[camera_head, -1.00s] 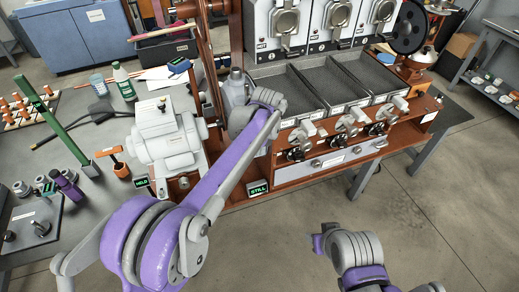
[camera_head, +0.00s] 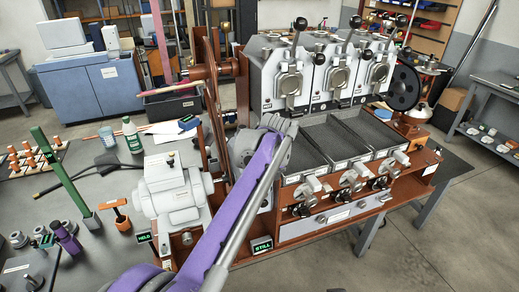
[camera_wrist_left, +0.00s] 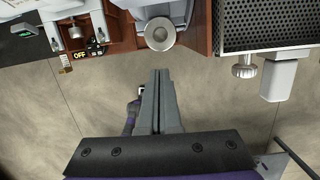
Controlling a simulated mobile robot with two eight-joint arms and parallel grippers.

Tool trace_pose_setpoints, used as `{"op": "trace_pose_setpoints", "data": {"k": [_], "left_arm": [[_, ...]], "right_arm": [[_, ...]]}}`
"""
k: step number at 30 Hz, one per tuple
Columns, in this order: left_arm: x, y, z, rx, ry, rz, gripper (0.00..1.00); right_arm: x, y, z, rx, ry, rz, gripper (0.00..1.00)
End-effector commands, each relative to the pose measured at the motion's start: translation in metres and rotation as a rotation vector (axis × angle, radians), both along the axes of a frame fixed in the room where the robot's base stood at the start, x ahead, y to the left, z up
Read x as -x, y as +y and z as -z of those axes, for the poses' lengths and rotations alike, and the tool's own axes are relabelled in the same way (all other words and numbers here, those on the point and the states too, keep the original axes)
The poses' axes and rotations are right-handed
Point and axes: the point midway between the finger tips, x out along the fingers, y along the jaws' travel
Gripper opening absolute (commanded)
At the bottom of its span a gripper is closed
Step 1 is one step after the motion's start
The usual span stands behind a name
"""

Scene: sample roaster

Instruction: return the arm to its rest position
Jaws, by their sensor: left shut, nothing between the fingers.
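My left arm (camera_head: 240,205) reaches in from the bottom of the head view, its wrist in front of the roaster frame. The wrist hides its gripper there. In the left wrist view my left gripper (camera_wrist_left: 158,75) is shut and empty, its two fingers together over the bare floor. The fingertips are apart from the roaster's brown front edge at the top of that view. My right gripper is not in view.
The sample roaster (camera_head: 310,80) has several cooling trays (camera_head: 345,138) and a row of knobs below. A grey motor (camera_head: 175,195) stands left of my arm. A green post (camera_head: 62,175) rises from the grey bench. Bare floor (camera_head: 420,250) lies to the right.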

Motion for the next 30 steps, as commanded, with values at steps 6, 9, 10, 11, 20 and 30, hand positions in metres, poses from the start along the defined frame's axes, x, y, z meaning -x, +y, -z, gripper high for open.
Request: {"op": "trace_pose_setpoints", "data": {"k": [6, 9, 10, 11, 20, 30], "left_arm": [[0.010, 0.022, -0.007, 0.038, -0.023, -0.158, 0.00], [0.028, 0.052, -0.013, 0.101, -0.057, -0.398, 0.00], [0.035, 0.063, -0.015, 0.124, -0.069, -0.486, 0.00], [0.043, 0.074, -0.016, 0.149, -0.080, -0.578, 0.00], [0.145, 0.166, 0.002, 0.443, -0.172, -1.517, 0.00], [0.265, 0.227, 0.073, 0.824, -0.181, -2.467, 0.00]], "right_arm": [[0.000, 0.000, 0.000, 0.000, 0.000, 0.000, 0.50], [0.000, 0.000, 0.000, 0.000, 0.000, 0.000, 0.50], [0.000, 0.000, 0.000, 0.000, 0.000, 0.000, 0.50], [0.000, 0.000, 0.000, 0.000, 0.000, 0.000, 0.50], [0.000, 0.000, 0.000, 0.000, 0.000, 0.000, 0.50], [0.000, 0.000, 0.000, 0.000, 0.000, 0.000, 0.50]]}}
